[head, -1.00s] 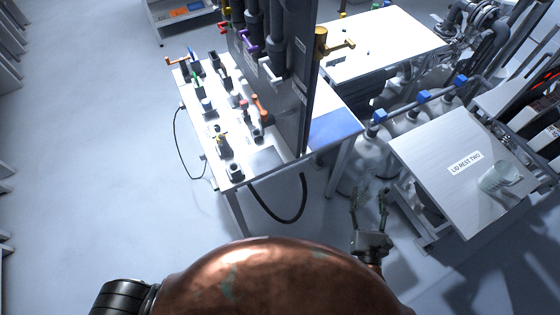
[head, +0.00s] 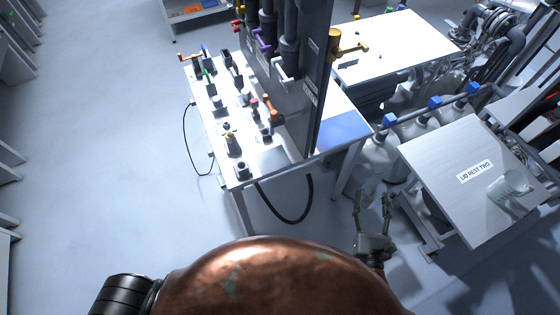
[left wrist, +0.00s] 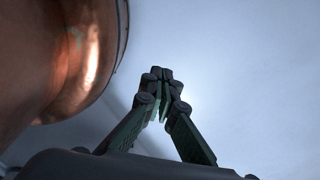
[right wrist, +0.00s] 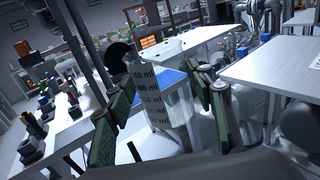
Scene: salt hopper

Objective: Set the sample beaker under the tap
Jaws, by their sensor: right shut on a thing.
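My right gripper (right wrist: 162,82) is shut on a clear beaker (right wrist: 152,98) with dark ml markings, held between its fingers in the right wrist view. In the head view this gripper (head: 373,205) is low, right of the bench; the beaker is too faint there to outline. Coloured taps show on a dark upright panel (head: 313,95): a yellow tap (head: 346,46), a white tap (head: 281,70) and a purple tap (head: 262,42). Which tap is meant, I cannot tell. My left gripper (left wrist: 161,74) has its fingertips together with nothing visible between them; it is hidden in the head view.
The white bench (head: 228,172) carries several small fittings and a blue patch (head: 343,128). A table marked LID REST TWO (head: 440,165) holds a clear vessel (head: 513,187) at right. White bottles (head: 378,160) stand between. A black hose (head: 291,219) hangs below the bench. Left floor is clear.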

